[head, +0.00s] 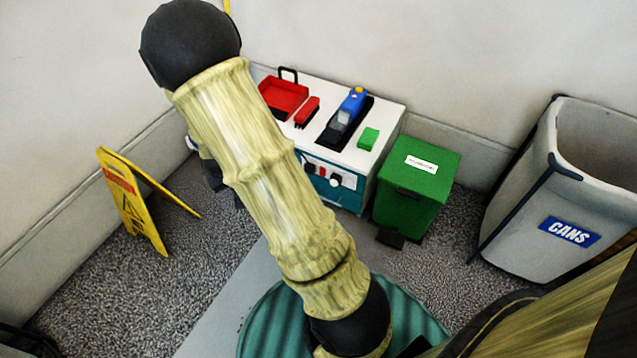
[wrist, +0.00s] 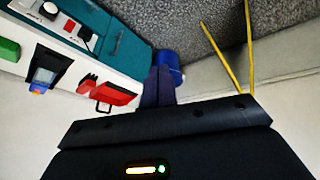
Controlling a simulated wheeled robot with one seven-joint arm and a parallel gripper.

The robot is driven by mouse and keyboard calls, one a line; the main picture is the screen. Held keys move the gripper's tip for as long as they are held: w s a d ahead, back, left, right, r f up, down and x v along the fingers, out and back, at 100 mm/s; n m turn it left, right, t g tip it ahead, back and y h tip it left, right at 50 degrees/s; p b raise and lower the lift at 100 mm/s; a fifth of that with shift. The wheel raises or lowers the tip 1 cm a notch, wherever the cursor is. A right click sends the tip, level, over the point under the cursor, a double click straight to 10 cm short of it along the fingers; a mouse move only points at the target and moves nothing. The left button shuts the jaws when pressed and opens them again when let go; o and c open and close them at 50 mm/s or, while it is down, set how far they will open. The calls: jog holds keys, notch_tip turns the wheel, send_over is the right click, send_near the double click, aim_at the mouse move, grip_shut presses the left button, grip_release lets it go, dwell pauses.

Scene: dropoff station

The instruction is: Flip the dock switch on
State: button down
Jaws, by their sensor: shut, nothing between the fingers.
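The dock station (head: 348,155) has a white top and a teal front. Its front bears small controls: a dark switch with red on it (head: 310,168) and a white plate with a round knob (head: 335,181). In the wrist view the same switch (wrist: 71,26) and knob plate (wrist: 50,9) show at the upper left, turned over. Which way the switch is set is too small to tell. My gripper (wrist: 160,72) has its dark fingers together and empty, apart from the controls. In the head view my arm hides most of it.
On the top lie a red tray (head: 283,96), a blue-and-grey device (head: 347,112) in a black cradle and a green block (head: 368,138). A green bin (head: 416,182) and a CANS bin (head: 545,225) stand right. A yellow sign (head: 133,203) stands left.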

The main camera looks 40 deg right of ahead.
jog(key=w+d+f+h+b, duration=0.1)
jog(key=w+d+f+h, duration=0.2)
jog(key=f, duration=0.5)
jog(key=w+d+f+h+b, duration=0.1)
jog(key=d+f+h+b, duration=0.1)
jog(key=d+f, duration=0.4)
jog(key=s+d+f+n+h+b, duration=0.1)
jog(key=s+d+f+n+h, duration=0.1)
jog(key=f, duration=0.4)
jog(key=s+d+f+n+t+h+b, duration=0.1)
jog(key=s+d+f+n+h+b, duration=0.1)
jog(key=d+f+h, duration=0.4)
jog(key=shift+s+d+f+n, duration=0.25)
jog(key=shift+s+f+n, duration=0.25)
jog(key=shift+s, duration=0.5)
jog(key=shift+h, duration=0.3)
jog(key=b, duration=0.7)
send_near(322, 175)
jog(key=shift+x, duration=3.4)
jog(key=shift+d+f+t, duration=0.1)
jog(key=shift+t, duration=0.2)
